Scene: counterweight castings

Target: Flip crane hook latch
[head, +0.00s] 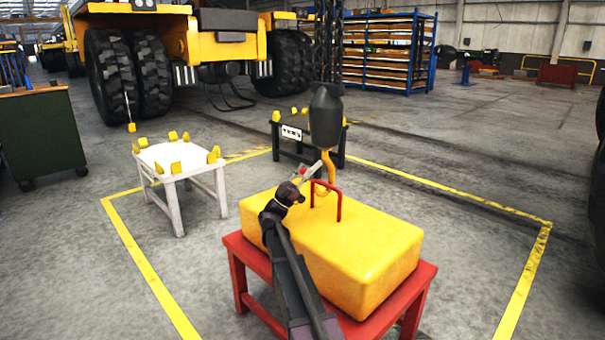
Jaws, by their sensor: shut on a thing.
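The orange crane hook (329,170) hangs under a black hook block (325,118) on dark chains, above a yellow casting (345,250). Its lower curve is at the red lifting bar (338,205) on top of the casting; I cannot tell whether it passes under the bar. A small pale latch piece (314,169) shows at the hook's left side. My gripper (304,180) is at this latch, just left of the hook, shut on it. The fingertips are small and dark here, so the exact grip is hard to see.
The casting sits on a red stand (420,290). A white stand (190,160) with yellow blocks is at left, and a black stand (290,130) behind. Yellow floor lines (140,255) surround the area. A green cabinet (40,135) stands far left. Floor at right is clear.

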